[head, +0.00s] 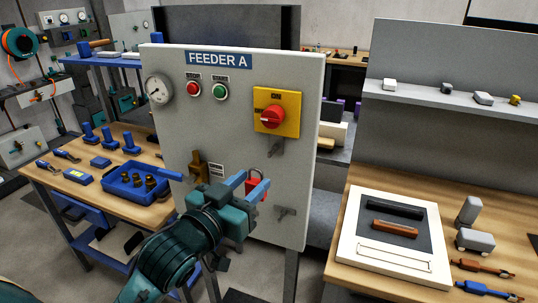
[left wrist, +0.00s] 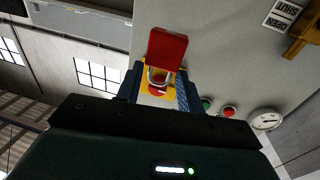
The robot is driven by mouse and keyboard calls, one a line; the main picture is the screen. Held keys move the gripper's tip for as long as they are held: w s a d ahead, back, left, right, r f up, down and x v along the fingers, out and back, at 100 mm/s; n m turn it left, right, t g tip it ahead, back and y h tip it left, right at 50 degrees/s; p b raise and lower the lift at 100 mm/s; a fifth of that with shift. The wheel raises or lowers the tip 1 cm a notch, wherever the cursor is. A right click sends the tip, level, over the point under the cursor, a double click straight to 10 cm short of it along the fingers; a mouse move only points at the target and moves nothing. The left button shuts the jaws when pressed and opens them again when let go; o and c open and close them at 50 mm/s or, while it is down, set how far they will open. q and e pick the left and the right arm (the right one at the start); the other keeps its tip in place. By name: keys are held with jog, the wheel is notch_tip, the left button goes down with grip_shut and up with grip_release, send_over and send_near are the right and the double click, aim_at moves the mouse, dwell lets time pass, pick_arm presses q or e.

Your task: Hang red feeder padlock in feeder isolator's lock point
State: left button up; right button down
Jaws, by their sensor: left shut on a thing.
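The red padlock (head: 254,187) is between the fingers of my left gripper (head: 248,183), in front of the lower middle of the FEEDER A panel. In the left wrist view the red body (left wrist: 168,48) and its grey shackle (left wrist: 160,78) show; the gripper (left wrist: 160,92) is shut on it. The feeder isolator is a red rotary handle on a yellow plate (head: 291,104), up and right of the gripper. A grey bracket (head: 277,147) sits just below the plate, apart from the padlock. My right gripper is out of view.
The panel (head: 165,125) also carries a gauge (head: 158,89), red and green buttons, a brass lever (head: 200,168) and a lower grey bracket (head: 285,212). A left bench holds a blue tray (head: 120,182); a right bench (head: 345,215) holds a white-framed board and small parts.

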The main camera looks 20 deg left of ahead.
pick_arm(q)
jog(key=shift+w, duration=0.1)
dwell(0.3)
jog(key=shift+a+x, duration=0.2)
jog(key=shift+x, duration=1.15)
jog(key=shift+a+x, duration=0.2)
jog(key=shift+x, duration=1.1)
jog(key=shift+w, duration=0.2)
jog(key=shift+a+x, duration=0.15)
jog(key=shift+x, duration=0.5)
jog(key=shift+a+x, duration=0.15)
jog(key=shift+x, duration=0.55)
jog(key=shift+f+y, duration=0.3)
jog(key=shift+f, duration=0.05)
jog(key=o, duration=1.1)
jog(key=shift+c, duration=0.2)
